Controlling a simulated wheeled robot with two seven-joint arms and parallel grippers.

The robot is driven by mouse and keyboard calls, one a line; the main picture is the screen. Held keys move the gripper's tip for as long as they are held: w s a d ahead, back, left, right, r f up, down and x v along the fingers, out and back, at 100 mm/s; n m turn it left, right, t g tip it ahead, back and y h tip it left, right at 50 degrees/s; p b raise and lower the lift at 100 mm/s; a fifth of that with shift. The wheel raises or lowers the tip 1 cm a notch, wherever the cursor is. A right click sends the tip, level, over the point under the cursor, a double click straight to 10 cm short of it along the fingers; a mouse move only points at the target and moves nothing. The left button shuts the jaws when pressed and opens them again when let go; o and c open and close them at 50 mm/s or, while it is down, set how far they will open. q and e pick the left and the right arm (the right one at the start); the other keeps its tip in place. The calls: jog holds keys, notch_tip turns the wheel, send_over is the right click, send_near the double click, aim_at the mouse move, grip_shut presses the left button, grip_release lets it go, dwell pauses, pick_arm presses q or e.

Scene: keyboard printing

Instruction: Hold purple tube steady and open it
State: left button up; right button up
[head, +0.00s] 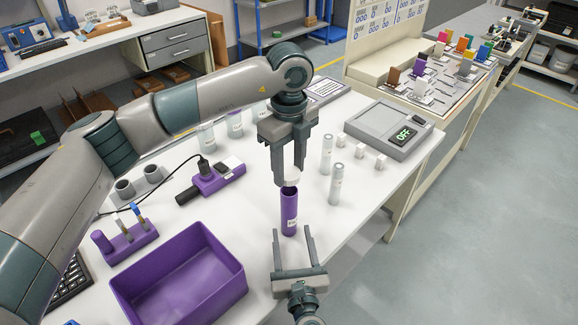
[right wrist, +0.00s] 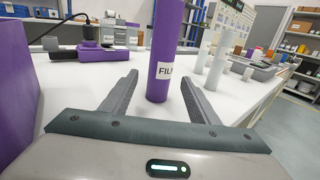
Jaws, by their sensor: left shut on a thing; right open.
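An empty purple bin (head: 180,275) stands left of my right gripper. Two pale tubes (head: 336,184) and small white cubes stand right of the purple tube. A grey device reading OFF (head: 385,128) is behind them. A purple rack (head: 125,240) and a purple power strip (head: 215,178) are at left.

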pick_arm(q)
jog(key=shift+f+b, duration=0.4)
jog(key=shift+f, duration=0.2)
pick_arm(e)
jog(key=s, duration=0.5)
jog(key=shift+s+d, duration=0.35)
jog(key=shift+d, duration=0.05)
